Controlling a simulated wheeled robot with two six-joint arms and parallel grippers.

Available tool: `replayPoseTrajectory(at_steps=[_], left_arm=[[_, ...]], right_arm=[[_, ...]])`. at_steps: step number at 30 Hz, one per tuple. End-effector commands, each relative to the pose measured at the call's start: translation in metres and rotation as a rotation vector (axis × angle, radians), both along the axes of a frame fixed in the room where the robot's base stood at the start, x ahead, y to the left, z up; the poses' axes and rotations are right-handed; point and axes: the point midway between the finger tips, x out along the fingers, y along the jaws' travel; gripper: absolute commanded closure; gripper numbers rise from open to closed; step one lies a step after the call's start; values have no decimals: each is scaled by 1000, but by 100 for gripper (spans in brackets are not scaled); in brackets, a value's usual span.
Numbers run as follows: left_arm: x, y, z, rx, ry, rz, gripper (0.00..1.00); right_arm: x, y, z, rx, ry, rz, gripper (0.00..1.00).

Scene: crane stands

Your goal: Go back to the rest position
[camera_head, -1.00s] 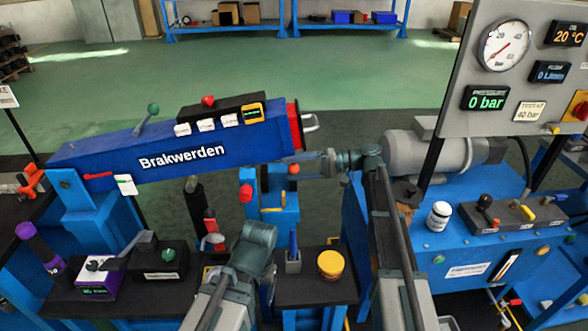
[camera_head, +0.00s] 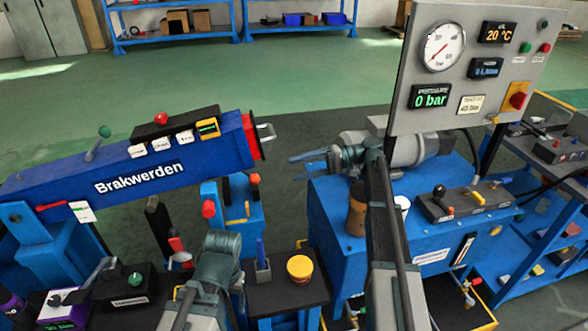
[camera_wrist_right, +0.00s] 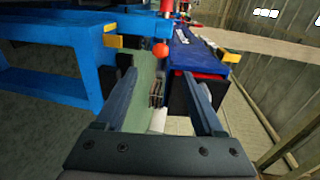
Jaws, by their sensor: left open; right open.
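My right gripper (camera_head: 293,168) is open and empty in the head view. Its fingers point left, in the gap between the blue "Brakwerden" cylinder (camera_head: 205,152) and the grey motor on the blue pump unit. In the right wrist view its two fingers (camera_wrist_right: 158,75) stand apart with nothing held between them. The red end (camera_head: 250,137) of the cylinder, with a metal eye, is apart from the fingertips. My left gripper (camera_head: 215,255) is low in the middle, just left of the small stand; its fingers are mostly hidden by its own wrist.
The pump unit (camera_head: 335,215) and gauge panel (camera_head: 462,60) reading 0 bar stand right. A black bench with control boxes (camera_head: 120,285) is at lower left. Green floor behind is open.

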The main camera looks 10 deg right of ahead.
Motion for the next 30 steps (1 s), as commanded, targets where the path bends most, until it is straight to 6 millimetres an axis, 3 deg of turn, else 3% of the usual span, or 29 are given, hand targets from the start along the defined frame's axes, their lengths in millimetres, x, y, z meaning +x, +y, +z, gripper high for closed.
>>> replayPoseTrajectory(at_steps=[7, 11, 15, 19, 24, 30], left_arm=[[0, 0, 0, 0, 0, 0, 26], [0, 0, 0, 0, 0, 0, 26], [0, 0, 0, 0, 0, 0, 26], [0, 0, 0, 0, 0, 0, 26], [0, 0, 0, 0, 0, 0, 26], [0, 0, 0, 0, 0, 0, 26]], right_arm=[[-1, 1, 0, -2, 0, 0, 30], [-15, 17, -16, -72, 26, 3, 30], [-56, 55, -65, -306, 85, 4, 30], [-105, 74, -117, -601, 117, 0, 30], [-158, 66, -163, -956, 98, -5, 30], [-202, 40, -183, -1278, 26, -9, 30]])
